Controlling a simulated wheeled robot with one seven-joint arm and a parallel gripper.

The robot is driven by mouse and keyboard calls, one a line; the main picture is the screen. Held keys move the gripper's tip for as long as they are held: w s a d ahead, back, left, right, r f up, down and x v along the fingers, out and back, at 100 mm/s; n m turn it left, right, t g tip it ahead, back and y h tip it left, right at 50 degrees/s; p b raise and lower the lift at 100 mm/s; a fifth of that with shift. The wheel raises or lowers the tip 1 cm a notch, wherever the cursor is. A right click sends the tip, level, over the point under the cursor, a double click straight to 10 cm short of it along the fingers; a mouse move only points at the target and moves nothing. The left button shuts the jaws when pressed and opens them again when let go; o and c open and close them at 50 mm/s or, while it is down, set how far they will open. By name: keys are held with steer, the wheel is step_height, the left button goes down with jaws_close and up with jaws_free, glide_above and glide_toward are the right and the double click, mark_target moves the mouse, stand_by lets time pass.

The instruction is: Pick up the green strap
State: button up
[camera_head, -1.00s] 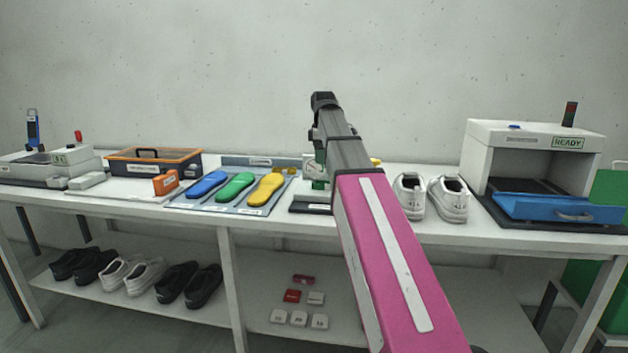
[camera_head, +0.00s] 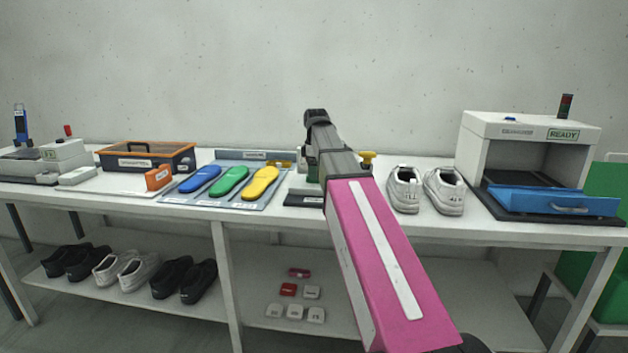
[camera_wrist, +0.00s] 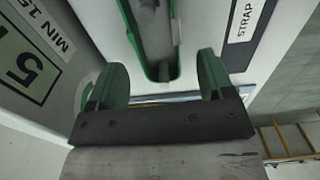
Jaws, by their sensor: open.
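In the wrist view the green strap (camera_wrist: 133,36) shows as a narrow green-edged loop with a grey middle, its rounded end towards my gripper. A label reading STRAP lies on the dark strip to its right. My gripper (camera_wrist: 163,64) is open, with one green-padded finger on each side of the loop's near end. Nothing is clamped between the fingers, and whether they touch the strap I cannot tell. In the head view my pink and grey arm reaches over the table and hides most of this spot.
A yellow knob (camera_head: 367,158) shows just right of my arm. Blue, green and yellow insoles (camera_head: 261,183) lie on a mat to the left. The wall is close behind.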

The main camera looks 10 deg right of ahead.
step_height(320, 180, down, 2)
steer(key=c, duration=1.1)
steer(key=shift+r, duration=0.15)
